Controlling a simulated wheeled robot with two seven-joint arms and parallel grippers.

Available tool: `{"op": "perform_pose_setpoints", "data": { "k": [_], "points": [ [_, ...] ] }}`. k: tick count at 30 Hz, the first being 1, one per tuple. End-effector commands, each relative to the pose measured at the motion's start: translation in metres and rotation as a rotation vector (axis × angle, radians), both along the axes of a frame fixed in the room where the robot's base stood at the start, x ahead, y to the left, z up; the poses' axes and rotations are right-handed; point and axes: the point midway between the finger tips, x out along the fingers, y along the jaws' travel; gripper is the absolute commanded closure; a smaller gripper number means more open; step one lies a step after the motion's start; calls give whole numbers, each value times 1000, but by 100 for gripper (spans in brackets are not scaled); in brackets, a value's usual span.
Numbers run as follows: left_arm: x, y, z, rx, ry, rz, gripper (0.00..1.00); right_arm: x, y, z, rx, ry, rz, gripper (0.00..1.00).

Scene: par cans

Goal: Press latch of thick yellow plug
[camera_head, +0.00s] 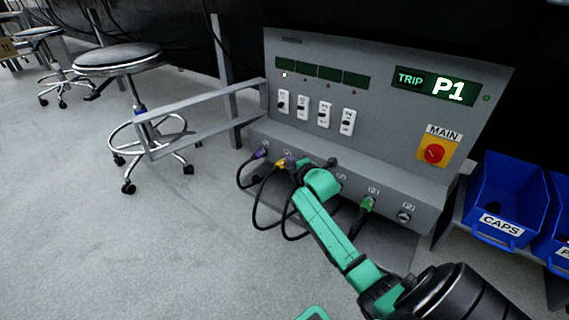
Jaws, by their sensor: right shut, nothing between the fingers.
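The yellow plug (280,163) sits in a socket on the sloped lower ledge of the grey panel (390,130), with a black cable hanging from it. My right gripper (297,168) is shut, with its tips right beside the yellow plug, at its right. The gripper and wrist hide part of the sockets there. I cannot tell whether the tips touch the plug or its latch, which is too small to make out. My left gripper is not in view.
A purple plug (261,153) is left of the yellow one, and a green plug (366,204) is to the right. Blue bins (505,195) stand right; stools (118,60) left.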

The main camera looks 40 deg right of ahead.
Motion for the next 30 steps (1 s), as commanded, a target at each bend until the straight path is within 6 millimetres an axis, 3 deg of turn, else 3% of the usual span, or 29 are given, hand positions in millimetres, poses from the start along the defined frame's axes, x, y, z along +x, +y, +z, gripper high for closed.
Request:
{"op": "perform_pose_setpoints", "data": {
  "k": [30],
  "points": [
    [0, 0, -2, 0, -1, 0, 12, 8, 2, -8, -1, 0, 0, 100]
  ]
}}
